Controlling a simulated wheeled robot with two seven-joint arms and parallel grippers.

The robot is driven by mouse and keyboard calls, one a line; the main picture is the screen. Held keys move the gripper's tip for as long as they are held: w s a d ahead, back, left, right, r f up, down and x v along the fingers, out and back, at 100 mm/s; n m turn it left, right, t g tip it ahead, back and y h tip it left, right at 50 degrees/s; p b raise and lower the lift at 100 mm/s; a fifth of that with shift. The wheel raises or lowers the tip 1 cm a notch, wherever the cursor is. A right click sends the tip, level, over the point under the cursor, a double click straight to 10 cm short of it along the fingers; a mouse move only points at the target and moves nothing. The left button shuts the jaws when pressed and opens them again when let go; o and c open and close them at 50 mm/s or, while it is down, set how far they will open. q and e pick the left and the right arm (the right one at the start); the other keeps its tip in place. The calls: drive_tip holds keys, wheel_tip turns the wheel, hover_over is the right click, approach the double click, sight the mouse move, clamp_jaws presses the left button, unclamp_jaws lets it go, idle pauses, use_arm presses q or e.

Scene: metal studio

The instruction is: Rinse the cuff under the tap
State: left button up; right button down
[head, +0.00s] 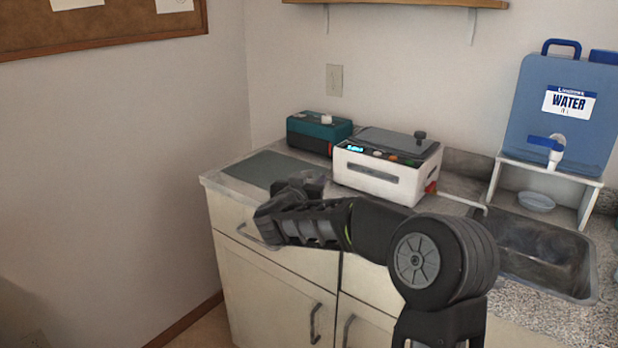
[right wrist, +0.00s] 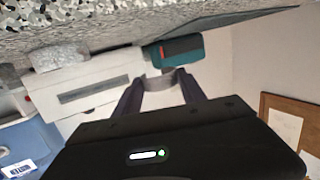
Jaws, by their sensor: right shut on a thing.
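My right gripper (head: 303,184) is over the left part of the counter, near the dark grey mat. In the right wrist view the right gripper (right wrist: 158,84) is shut on a small pale grey cuff (right wrist: 160,85) between its fingertips. In the head view I cannot make the cuff out clearly behind my wrist. The tap (head: 550,145), white with a blue lever, is on the front of a blue water container (head: 570,115) at the far right, well away from the gripper. The container stands on a white stand (head: 550,171) by the sink (head: 545,255). My left gripper is not in view.
A white machine (head: 385,183) with a grey lid and a teal box (head: 318,130) stand at the back of the counter. The white machine is between the gripper and the sink. A small bowl (head: 536,202) sits under the tap. The mat (head: 262,168) looks clear where visible.

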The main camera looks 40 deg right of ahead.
wheel_tip(320, 180, down, 5)
drive_tip(key=shift+f, duration=0.15)
